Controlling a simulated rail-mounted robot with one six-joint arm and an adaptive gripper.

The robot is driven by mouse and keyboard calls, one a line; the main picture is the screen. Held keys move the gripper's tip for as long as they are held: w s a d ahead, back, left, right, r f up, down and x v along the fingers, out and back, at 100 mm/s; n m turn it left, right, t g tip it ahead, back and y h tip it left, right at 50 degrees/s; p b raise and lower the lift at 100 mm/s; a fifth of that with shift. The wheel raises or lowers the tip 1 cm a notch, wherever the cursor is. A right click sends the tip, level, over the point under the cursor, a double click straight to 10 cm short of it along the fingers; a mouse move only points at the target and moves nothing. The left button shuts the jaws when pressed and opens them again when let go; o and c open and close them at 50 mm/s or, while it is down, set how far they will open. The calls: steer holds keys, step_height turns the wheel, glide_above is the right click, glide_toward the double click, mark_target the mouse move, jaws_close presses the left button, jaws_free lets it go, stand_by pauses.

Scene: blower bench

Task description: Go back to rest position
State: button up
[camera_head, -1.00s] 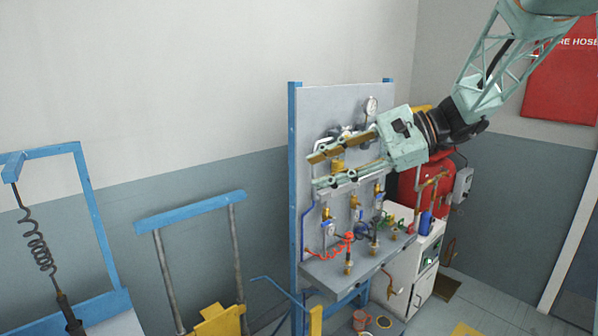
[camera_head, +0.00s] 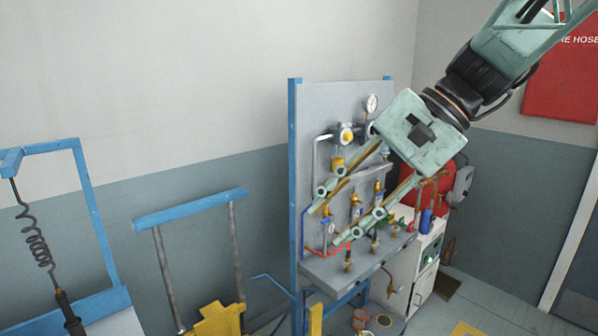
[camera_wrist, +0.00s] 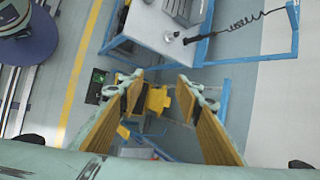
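My gripper (camera_head: 327,226) is in front of the grey panel of the blower bench (camera_head: 312,113) in the head view, with its fingers pointing down and to the left. The two fingers are spread apart with nothing between their pads, so it is open and empty. In the wrist view my gripper (camera_wrist: 160,86) also shows two separate fingers with brown inner pads. Beyond them, and lower, is a yellow part (camera_wrist: 157,101). The fingers and gripper body hide part of the panel's valves and piping.
A pressure gauge (camera_head: 371,103) is high on the panel, and valves line the bench shelf (camera_head: 340,268). A red tank (camera_head: 425,199) and white cabinet (camera_head: 404,283) stand right. Blue frames (camera_head: 190,208) stand left. A bench with a coiled cable (camera_wrist: 235,24) shows in the wrist view.

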steer(key=s+d+f+n+t+h, duration=0.1)
steer(key=s+d+f+n+h, duration=0.1)
steer(key=s+d, duration=0.3)
steer(key=s+d+f+n+t+h+b, duration=0.1)
steer(key=s+d+f+n+h, duration=0.1)
steer(key=s, duration=0.9)
steer(key=s+d+f+n+t+h+b, duration=0.1)
steer(key=s+d+f+n+h, duration=0.2)
steer(key=s+d, duration=0.4)
steer(key=shift+s+d+h, duration=0.35)
steer(key=shift+s+h, duration=0.15)
steer(key=shift+s, duration=0.15)
steer(key=shift+f, duration=0.1)
stand_by(0.4)
